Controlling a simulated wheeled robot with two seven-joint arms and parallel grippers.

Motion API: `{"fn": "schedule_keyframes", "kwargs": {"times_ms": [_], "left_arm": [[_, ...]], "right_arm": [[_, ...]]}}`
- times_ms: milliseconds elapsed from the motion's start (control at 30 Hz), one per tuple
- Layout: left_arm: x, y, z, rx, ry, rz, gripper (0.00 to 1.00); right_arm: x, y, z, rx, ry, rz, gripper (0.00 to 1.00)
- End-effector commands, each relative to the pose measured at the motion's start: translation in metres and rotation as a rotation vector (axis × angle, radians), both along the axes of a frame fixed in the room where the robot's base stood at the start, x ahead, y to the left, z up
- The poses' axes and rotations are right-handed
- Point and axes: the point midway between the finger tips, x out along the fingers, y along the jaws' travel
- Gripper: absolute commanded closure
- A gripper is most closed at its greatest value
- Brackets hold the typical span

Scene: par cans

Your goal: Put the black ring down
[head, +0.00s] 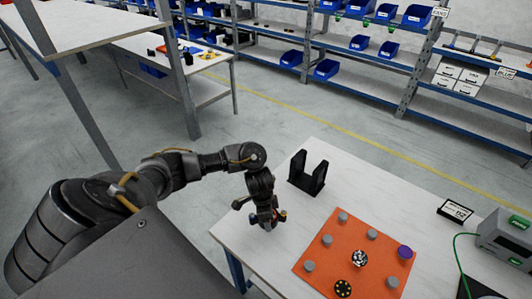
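A round black piece with yellow dots (343,288) lies on the orange mat (312,262), near its front edge; it may be the black ring, but I cannot tell whether it has a hole. My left gripper (268,222) points down over the left part of the white table, to the left of the mat and apart from the black piece. Its fingertips are small and dark here, so I cannot tell whether it is open or holds anything. My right gripper is not in view.
Several grey pegs (327,240), a purple disc (404,252) and a black-and-white disc (359,258) are on the mat. A black two-post stand (307,174) stands behind my gripper. A sign (455,211) and a grey device (505,240) are at right. White table (385,205) is clear between.

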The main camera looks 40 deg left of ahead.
Motion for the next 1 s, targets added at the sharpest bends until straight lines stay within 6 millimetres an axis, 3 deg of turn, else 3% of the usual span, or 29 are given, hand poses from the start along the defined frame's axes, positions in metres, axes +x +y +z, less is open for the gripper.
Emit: {"fn": "schedule_keyframes", "kwargs": {"times_ms": [100,200,600,633,700,800,1000], "left_arm": [[-0.001,0.000,-0.023,-0.003,0.005,0.003,0.64],[0.000,0.001,-0.030,0.000,0.003,0.003,0.64],[0.000,0.001,-0.035,0.000,0.001,0.001,0.64],[0.000,0.001,-0.035,0.000,0.001,0.001,0.35],[0.000,0.001,-0.035,0.000,0.001,0.001,0.26],[0.000,0.001,-0.035,0.000,0.001,0.001,0.16],[0.000,0.001,-0.035,0.000,0.001,0.001,0.16]], "right_arm": [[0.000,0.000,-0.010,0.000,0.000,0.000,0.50],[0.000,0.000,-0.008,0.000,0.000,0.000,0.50],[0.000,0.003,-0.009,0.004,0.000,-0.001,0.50],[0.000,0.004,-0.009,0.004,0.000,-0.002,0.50],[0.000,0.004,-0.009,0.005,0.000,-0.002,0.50],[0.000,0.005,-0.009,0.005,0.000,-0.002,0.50],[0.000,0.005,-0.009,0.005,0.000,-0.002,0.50]]}}
